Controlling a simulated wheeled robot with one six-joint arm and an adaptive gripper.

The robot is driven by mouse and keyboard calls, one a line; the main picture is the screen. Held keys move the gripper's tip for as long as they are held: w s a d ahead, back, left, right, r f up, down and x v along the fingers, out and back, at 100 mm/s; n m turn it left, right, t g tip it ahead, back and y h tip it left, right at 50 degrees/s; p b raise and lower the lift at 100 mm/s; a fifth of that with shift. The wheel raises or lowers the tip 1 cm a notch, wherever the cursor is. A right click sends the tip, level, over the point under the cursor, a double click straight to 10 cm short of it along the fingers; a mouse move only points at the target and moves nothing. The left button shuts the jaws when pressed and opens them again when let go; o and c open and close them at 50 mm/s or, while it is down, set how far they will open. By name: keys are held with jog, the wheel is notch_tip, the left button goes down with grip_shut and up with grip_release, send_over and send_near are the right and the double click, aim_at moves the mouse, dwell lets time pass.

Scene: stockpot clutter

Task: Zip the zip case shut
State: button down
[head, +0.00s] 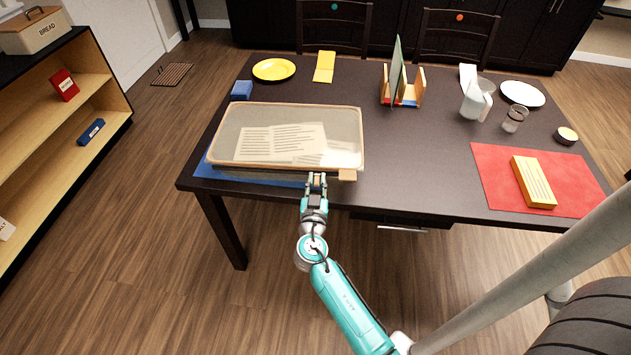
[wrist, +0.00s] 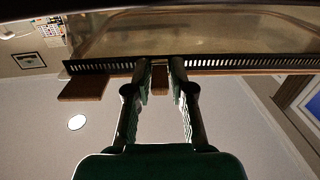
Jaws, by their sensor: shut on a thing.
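The zip case (head: 350,115), clear-topped with a tan rim and printed papers inside, lies flat at the table's front left. In the wrist view, its dark toothed zip (wrist: 240,62) runs along the front edge on both sides of my gripper. A brown tab (head: 347,174) sticks out near the front right corner; it also shows at left in the wrist view (wrist: 85,88). My gripper (head: 316,180) is at the front edge, left of that tab, shut on a small brown zip pull (wrist: 160,80). Whether the teeth are joined is unclear.
A blue mat (head: 203,167) lies under the case. A blue block (head: 241,89) and yellow plate (head: 274,70) stand behind it. A book holder (head: 402,85), jug (head: 473,102) and red mat (head: 490,165) with a yellow box (head: 533,182) are further right. The table's middle is clear.

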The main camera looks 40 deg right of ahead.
aim_at(328, 173)
jog(key=shift+s, duration=0.1)
jog(key=shift+s+d, duration=1)
jog(key=shift+s, duration=0.1)
jog(key=c, duration=1.1)
grip_release()
jog(key=v, duration=1.2)
jog(key=shift+w, duration=0.1)
